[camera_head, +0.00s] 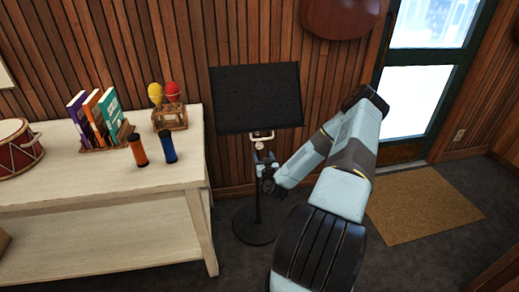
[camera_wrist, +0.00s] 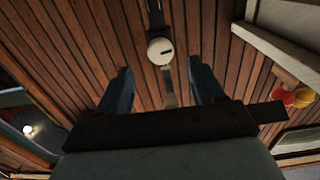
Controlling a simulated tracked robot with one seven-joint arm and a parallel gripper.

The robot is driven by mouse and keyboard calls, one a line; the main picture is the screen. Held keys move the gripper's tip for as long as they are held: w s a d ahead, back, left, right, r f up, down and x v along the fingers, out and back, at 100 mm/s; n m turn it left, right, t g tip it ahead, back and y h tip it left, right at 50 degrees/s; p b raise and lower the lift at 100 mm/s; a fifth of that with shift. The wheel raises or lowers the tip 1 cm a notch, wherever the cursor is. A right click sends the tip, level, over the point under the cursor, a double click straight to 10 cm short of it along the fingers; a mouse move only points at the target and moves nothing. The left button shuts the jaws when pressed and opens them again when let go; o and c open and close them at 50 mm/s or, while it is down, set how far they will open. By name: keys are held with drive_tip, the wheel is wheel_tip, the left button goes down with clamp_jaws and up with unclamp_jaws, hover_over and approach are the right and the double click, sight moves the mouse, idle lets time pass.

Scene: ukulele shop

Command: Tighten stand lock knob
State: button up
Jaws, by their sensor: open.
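A black music stand (camera_head: 255,97) stands upright against the wood-panelled wall, its dark desk facing me. A pale lock knob (camera_head: 262,135) shows just below the desk. In the wrist view the knob (camera_wrist: 160,47) is a round off-white disc with a short dark mark, on a narrow upright part. My gripper (camera_head: 264,156) is just below the knob in the head view. In the wrist view my gripper (camera_wrist: 158,65) has its two dark fingers spread apart with the knob between and beyond their tips. The fingers show no contact with it. My gripper hides part of the pole.
A pale wooden table (camera_head: 110,190) stands left of the stand, holding books (camera_head: 95,118), shakers (camera_head: 152,148), maracas (camera_head: 165,93) and a red drum (camera_head: 17,150). The stand's round base (camera_head: 257,228) is on the floor. A brown mat (camera_head: 420,203) lies at right by the door.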

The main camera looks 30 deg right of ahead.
sight(260, 147)
drive_tip(key=x, duration=0.7)
drive_tip(key=shift+w, duration=0.15)
drive_tip(key=shift+c, duration=0.3)
drive_tip(key=c, duration=1)
